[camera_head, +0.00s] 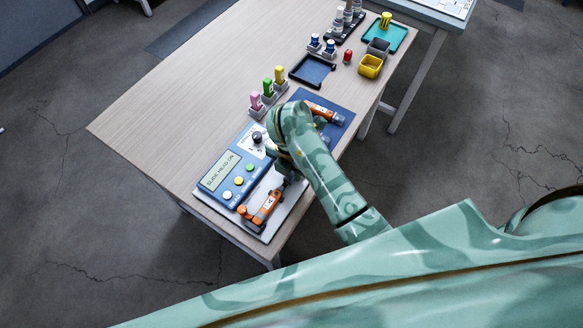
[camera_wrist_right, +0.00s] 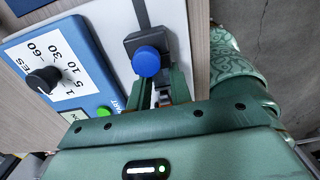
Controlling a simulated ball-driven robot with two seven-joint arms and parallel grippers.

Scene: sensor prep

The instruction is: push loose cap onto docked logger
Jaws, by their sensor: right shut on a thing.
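The docked logger (camera_head: 264,206) is an orange rod with a white label marked A, lying on the pale plate beside the blue control panel (camera_head: 229,174). My right gripper (camera_head: 284,170) is low over the plate by the logger's upper end. In the right wrist view my right gripper (camera_wrist_right: 162,88) is shut at a dark block with a round blue knob (camera_wrist_right: 147,61). A small white and orange part (camera_wrist_right: 161,96) shows between the fingers; the rest is hidden. I cannot make out the loose cap for sure. My left gripper is not in view.
A second orange rod (camera_head: 321,111) lies on the blue mat (camera_head: 337,103) behind my right arm. A black dial (camera_wrist_right: 43,80) and a green button (camera_wrist_right: 103,111) are left of the gripper. Holders with coloured markers (camera_head: 268,87) stand farther up. The table's left part is clear.

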